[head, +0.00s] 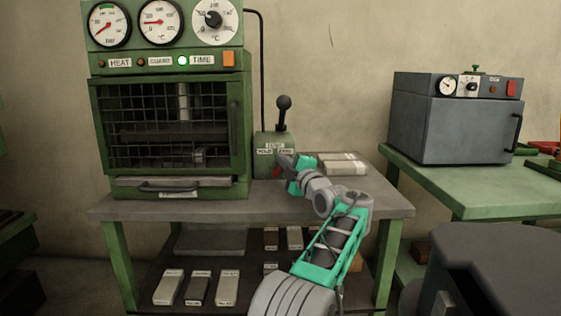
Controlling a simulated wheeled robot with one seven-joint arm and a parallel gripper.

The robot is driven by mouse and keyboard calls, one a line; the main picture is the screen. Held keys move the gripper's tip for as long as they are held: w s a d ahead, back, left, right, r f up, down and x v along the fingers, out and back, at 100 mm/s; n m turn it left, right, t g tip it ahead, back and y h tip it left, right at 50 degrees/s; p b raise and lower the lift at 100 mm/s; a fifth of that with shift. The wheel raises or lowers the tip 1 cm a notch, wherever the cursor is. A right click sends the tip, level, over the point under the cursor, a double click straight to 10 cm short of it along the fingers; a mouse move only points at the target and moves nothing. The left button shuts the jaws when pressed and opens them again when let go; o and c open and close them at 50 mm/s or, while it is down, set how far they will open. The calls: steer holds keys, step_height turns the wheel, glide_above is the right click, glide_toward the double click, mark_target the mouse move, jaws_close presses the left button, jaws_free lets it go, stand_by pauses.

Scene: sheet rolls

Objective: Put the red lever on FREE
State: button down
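A small green box (262,150) stands on the bench beside the green oven. Small white labels are on its front; the left one seems to read HOLD, and the right one is too small to read surely. A black lever with a ball knob (283,103) stands upright on its top. A small red part (277,172), possibly the red lever, shows low on the box's front right, mostly hidden by my gripper. My gripper (284,160) is at the right of the box front, close to the red part. I cannot tell whether it touches it, or whether its fingers are open.
The green oven (245,120) with gauges and a mesh door stands left on the grey bench (225,206). Pale blocks (342,163) lie right of my gripper. A grey oven (455,128) stands on a green table (480,190) at the right. Labelled blocks lie on the lower shelf.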

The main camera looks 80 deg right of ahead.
mark_target(284, 147)
steer(key=shift+s, duration=0.1)
steer(key=shift+r+p, duration=0.3)
steer(key=shift+r, duration=0.05)
step_height(284, 147, up, 3)
steer(key=shift+r+p, duration=0.2)
steer(key=shift+p, duration=0.8)
steer(key=a+r+p, duration=0.1)
steer(key=a+r, duration=0.7)
steer(key=a, duration=0.6)
steer(key=shift+s+r, duration=0.4)
steer(key=shift+s, duration=0.05)
steer(key=shift+s, duration=0.1)
